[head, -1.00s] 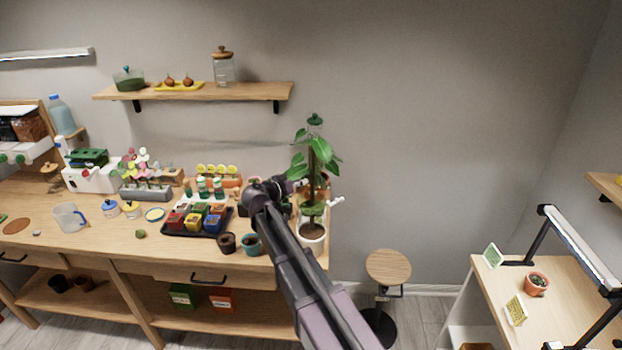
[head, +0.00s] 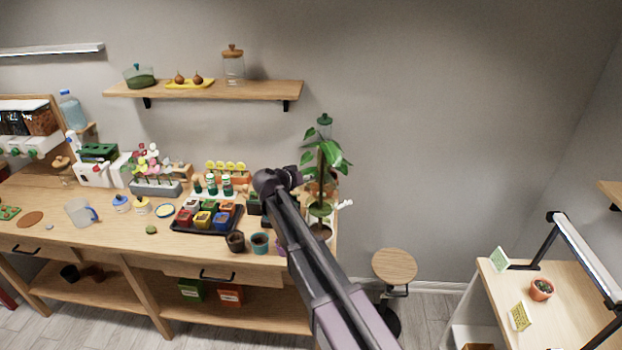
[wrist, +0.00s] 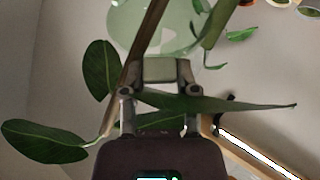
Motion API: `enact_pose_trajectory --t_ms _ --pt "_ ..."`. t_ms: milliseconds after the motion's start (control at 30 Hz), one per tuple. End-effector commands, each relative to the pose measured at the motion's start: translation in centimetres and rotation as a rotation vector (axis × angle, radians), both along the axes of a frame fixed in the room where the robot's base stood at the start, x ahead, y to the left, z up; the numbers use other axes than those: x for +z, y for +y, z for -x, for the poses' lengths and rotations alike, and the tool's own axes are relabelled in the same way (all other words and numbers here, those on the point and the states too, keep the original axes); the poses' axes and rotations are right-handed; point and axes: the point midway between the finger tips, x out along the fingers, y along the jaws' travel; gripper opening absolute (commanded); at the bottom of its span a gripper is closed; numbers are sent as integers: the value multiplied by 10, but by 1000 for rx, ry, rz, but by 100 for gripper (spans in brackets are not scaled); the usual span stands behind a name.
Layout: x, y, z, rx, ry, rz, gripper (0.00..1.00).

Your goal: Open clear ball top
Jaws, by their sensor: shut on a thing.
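A clear ball with a dark green top (head: 324,119) stands at the upper end of the potted plant, against the grey wall. In the wrist view a pale green see-through round shape (wrist: 150,25), seemingly the clear ball, fills the upper middle. My gripper (wrist: 160,70) is just below it, shut on a pale grey-green piece between the fingertips; I cannot tell which part this is. A brown stake (wrist: 145,40) runs past the left finger. A long leaf (wrist: 215,103) crosses in front of the fingers. In the head view my arm and the leaves hide the fingertips.
The plant's leaves (head: 333,153) crowd around my gripper. A wooden workbench (head: 110,233) holds a black tray (head: 208,229) of coloured pots left of my arm. A wall shelf (head: 215,90) hangs above. A stool (head: 395,265) stands right, with open floor and bare wall nearby.

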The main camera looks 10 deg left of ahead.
Motion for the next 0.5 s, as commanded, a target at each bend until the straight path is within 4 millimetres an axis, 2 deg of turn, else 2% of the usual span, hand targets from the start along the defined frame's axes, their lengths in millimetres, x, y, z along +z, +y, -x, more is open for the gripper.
enact_pose_trajectory --t_ms 133,167,233,267,500 --pt "-1 -1 3 -7 4 1 0" --pt "-1 0 4 -6 4 0 48" --pt "-1 1 4 -4 4 0 69" --pt "-1 1 4 -3 3 1 74" --pt "-1 3 3 0 2 -1 74"
